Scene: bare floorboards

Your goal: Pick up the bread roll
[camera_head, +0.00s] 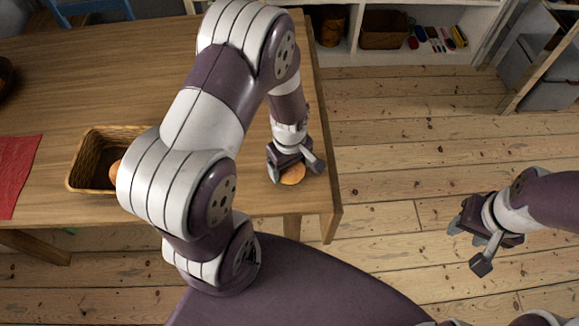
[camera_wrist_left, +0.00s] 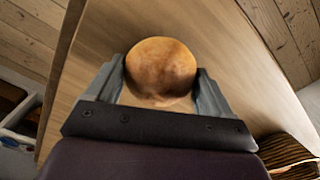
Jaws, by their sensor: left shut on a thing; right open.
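The bread roll (camera_head: 293,175) is round and golden brown, near the right end of the wooden table in the head view. My left gripper (camera_head: 297,170) is shut on it from above. In the left wrist view the bread roll (camera_wrist_left: 161,68) sits between the two grey fingers of my left gripper (camera_wrist_left: 162,88), one on each side. I cannot tell whether the roll touches the tabletop. My right gripper (camera_head: 466,248) is open and empty, over the floor to the right of the table.
The wooden table (camera_head: 90,60) carries a wicker basket (camera_head: 93,160), partly hidden by my left arm, with a brown item inside. A red cloth (camera_head: 17,175) lies at the left. White shelves (camera_head: 345,45) stand behind. Bare floorboards (camera_head: 400,130) lie right of the table.

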